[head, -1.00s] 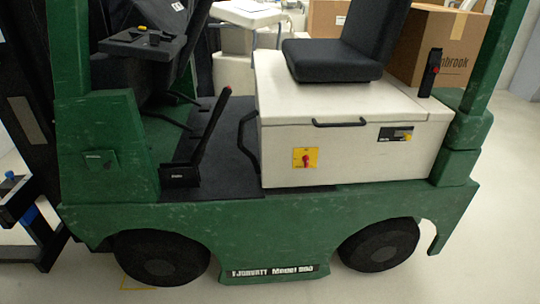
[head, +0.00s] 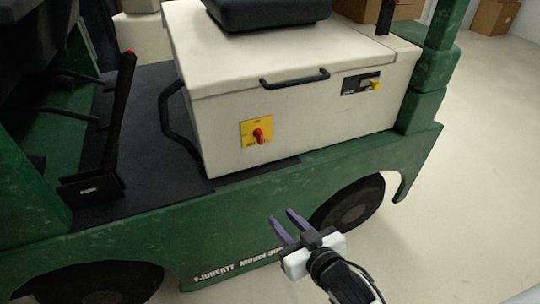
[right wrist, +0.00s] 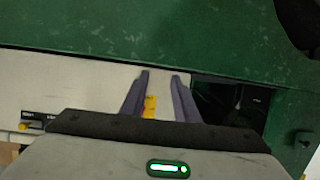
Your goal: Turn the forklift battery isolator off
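The battery isolator is a red rotary knob (head: 259,136) on a yellow plate (head: 247,127), set in the side of the forklift's cream battery box (head: 220,147). In the right wrist view, part of the yellow plate (right wrist: 150,103) shows between my fingers, and the knob is mostly hidden. My right gripper (head: 281,223) is open and empty, in front of the green lower body, below and to the right of the knob and apart from it. It also shows in the right wrist view (right wrist: 160,76). My left gripper is not in view.
A black handle (head: 295,79) juts from the box's upper side, and a curved black grab bar (head: 169,119) stands left of the isolator. A black lever (head: 120,110) rises from the floor well. A small panel (head: 361,83) has a yellow part. Open floor (head: 470,190) lies at right.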

